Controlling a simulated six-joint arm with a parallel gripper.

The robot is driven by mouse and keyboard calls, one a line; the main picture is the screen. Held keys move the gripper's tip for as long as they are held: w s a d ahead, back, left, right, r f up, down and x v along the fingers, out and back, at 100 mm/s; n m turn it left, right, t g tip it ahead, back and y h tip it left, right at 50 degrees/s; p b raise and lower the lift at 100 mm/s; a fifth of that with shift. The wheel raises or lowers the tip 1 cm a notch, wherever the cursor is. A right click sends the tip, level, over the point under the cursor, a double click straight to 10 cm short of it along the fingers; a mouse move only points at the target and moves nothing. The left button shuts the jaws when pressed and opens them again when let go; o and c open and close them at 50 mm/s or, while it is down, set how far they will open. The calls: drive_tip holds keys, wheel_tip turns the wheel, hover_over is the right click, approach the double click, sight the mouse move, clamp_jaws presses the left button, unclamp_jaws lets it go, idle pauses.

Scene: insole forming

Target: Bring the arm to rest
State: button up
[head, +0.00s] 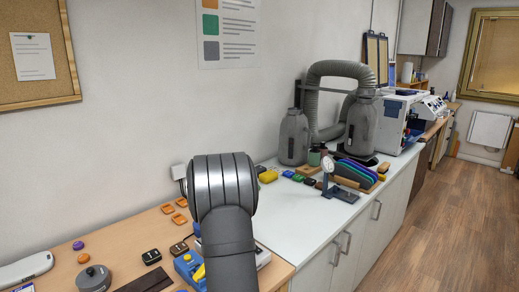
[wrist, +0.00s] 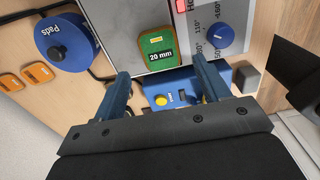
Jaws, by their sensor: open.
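My gripper (wrist: 160,68) shows in the wrist view with two blue fingers spread apart and nothing between them. It is above the workbench, over a blue unit with a yellow button (wrist: 160,100) and near a green pad marked 20 mm (wrist: 158,58) on a grey plate (wrist: 122,18). I cannot tell its exact height. In the head view my arm's grey links stand over the wooden bench (head: 128,240), and the gripper is hidden behind them.
A blue round container marked Pads (wrist: 60,45) and orange pieces (wrist: 38,73) lie at left in the wrist view. A control panel with a blue dial (wrist: 221,37) is at right. In the head view, a white counter (head: 290,203) holds a dial gauge stand (head: 328,178) and grey canisters (head: 293,137).

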wheel_tip(320, 180, down, 6)
drive_tip(key=shift+r, duration=0.2)
wheel_tip(320, 180, up, 4)
drive_tip(key=shift+r, duration=0.25)
drive_tip(key=s+d+r, duration=0.4)
drive_tip(key=d+r, duration=0.3)
drive_tip(key=d, duration=0.4)
drive_tip(key=s+a+f, duration=0.2)
drive_tip(key=a+f, duration=0.2)
drive_tip(key=a, duration=0.6)
drive_tip(key=s+a+f, duration=0.2)
drive_tip(key=a+f, duration=0.1)
drive_tip(key=a, duration=0.7)
drive_tip(key=s+a+f, duration=0.2)
drive_tip(key=a+f, duration=0.2)
drive_tip(key=a, duration=0.6)
drive_tip(key=shift+s+a+f, duration=0.25)
drive_tip(key=shift+a+f, duration=0.05)
drive_tip(key=shift+d, duration=0.1)
